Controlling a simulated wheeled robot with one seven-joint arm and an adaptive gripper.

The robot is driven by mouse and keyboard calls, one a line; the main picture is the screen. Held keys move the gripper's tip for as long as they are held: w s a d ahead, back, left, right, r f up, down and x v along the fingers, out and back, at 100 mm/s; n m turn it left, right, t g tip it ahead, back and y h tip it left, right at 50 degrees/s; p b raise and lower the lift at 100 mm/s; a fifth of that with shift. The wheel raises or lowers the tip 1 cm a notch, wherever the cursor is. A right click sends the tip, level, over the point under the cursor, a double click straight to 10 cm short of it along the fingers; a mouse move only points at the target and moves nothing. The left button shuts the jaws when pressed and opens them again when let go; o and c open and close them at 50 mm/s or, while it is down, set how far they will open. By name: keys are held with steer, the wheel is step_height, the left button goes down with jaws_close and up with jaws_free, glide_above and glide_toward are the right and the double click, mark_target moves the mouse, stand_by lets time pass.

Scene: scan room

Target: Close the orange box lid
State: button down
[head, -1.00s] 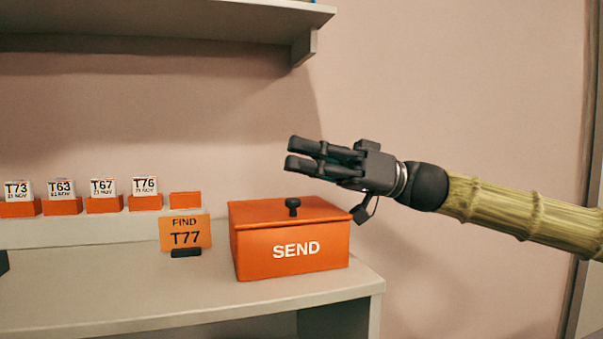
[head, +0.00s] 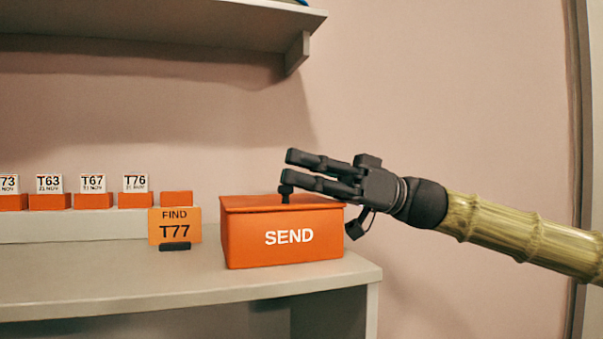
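The orange box (head: 283,242) marked SEND sits on the right end of the counter. Its orange lid (head: 245,203) lies flat on top and looks level, with no gap that I can make out. A dark knob (head: 286,190) stands on the lid. My gripper (head: 291,169) reaches in from the right just above the lid. Its two dark fingers point left, with a gap between them and nothing held. The lower fingertip is close to the top of the knob; I cannot tell whether they touch.
A sign (head: 174,228) reading FIND T77 stands just left of the box. Behind it, a ledge carries several orange holders with white tags, the rightmost holder (head: 176,198) empty. A shelf (head: 170,30) overhangs at upper left. The counter (head: 110,285) is clear in front.

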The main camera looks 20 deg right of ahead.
steer(key=shift+a+f, duration=0.1)
steer(key=shift+f, duration=0.05)
steer(key=shift+r, duration=0.55)
step_height(320, 180, up, 4)
steer(key=shift+f+p, duration=0.25)
steer(key=shift+p, duration=0.45)
steer(key=p+v, duration=0.3)
steer(key=v, duration=0.7)
steer(key=shift+f, duration=0.25)
